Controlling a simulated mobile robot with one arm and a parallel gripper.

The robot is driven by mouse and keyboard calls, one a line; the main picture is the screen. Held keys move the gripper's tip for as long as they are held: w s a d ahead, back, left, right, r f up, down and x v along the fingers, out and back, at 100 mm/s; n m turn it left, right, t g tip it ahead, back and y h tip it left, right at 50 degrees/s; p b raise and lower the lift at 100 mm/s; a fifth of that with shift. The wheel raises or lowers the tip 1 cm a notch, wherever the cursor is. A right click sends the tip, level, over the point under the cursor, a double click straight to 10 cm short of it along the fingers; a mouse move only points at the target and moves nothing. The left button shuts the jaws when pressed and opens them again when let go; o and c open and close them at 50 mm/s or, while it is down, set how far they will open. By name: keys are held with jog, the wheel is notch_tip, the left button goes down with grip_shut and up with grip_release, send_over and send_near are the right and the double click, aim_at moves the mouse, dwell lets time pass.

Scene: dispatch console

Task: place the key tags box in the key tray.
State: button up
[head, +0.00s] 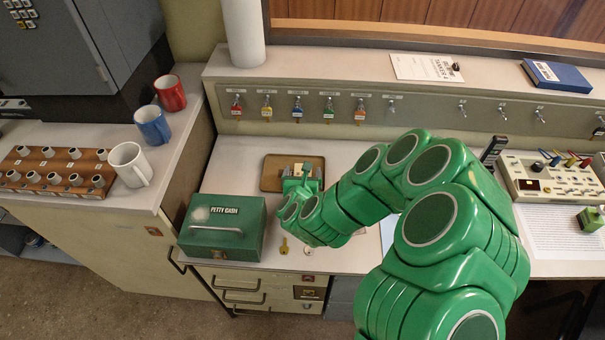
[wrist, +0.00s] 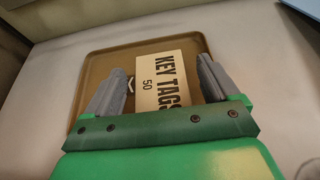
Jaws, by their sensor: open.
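The key tags box (wrist: 164,82) is a cream box with black lettering, lying flat within the rim of the brown key tray (wrist: 97,62) in the wrist view. My gripper (wrist: 166,78) is open, with one grey finger on each side of the box. A gap shows beside the fingers, and I cannot tell whether either touches the box. In the head view the key tray (head: 267,180) lies on the desk under my gripper (head: 300,168), which hides most of the box.
A green petty cash box (head: 222,228) stands left of the tray. A brass key (head: 284,246) lies on the desk in front. Key hooks (head: 297,105) line the panel behind. A switch console (head: 553,175) stands at right, and mugs (head: 152,124) at left.

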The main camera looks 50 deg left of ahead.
jog(key=shift+r, duration=0.6)
jog(key=shift+v, duration=1.1)
jog(key=v, duration=0.2)
jog(key=shift+s+d, duration=0.2)
jog(key=shift+d, duration=0.05)
notch_tip(320, 180, up, 7)
jog(key=shift+r, duration=0.1)
